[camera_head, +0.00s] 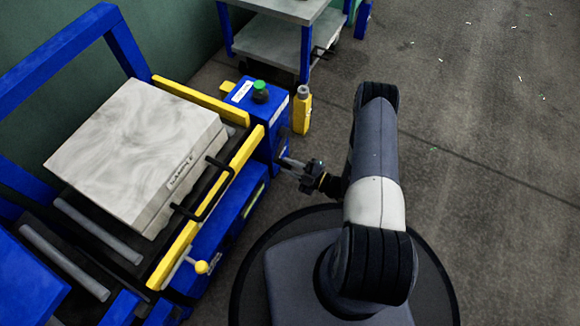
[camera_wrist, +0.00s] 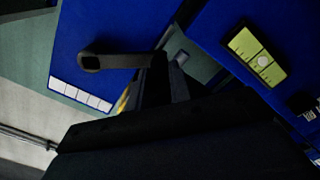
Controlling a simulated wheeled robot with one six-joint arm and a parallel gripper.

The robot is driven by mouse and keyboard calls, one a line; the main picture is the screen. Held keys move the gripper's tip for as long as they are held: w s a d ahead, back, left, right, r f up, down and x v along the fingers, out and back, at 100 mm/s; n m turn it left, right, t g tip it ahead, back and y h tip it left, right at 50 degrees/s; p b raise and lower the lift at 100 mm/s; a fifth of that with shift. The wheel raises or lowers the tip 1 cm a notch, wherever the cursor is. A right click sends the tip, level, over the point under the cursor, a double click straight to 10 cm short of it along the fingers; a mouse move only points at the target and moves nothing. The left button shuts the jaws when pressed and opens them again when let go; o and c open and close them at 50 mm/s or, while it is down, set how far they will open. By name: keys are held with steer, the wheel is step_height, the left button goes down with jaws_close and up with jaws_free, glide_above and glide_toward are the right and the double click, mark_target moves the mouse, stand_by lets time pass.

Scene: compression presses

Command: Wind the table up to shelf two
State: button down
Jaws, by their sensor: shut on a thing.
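The lift table is a blue frame with yellow rails (camera_head: 190,238) and carries a pale marbled block (camera_head: 135,150) labelled SAMPLE. A blue box (camera_head: 240,98) with a green-topped black knob stands at its right end. My gripper (camera_head: 287,165) reaches to the side of this box. In the wrist view a black crank arm (camera_wrist: 110,62) runs across a blue panel from a round hub to my gripper (camera_wrist: 160,78). My gripper is shut on the crank's outer end; the grip itself is mostly hidden by the dark fingers.
A yellow bottle-like post (camera_head: 302,112) stands just behind my gripper. A grey-topped trolley (camera_head: 280,45) is at the back. A yellow-knobbed lever (camera_head: 201,267) is on the table's front. A white-squared strip (camera_wrist: 80,95) lies below the crank hub.

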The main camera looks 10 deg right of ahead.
steer(key=shift+s+a, duration=0.1)
steer(key=shift+s, duration=0.05)
steer(key=c, duration=1.3)
jaws_free()
steer(key=shift+r, duration=0.1)
step_height(320, 180, up, 10)
steer(key=p, duration=0.4)
steer(key=shift+p, duration=0.4)
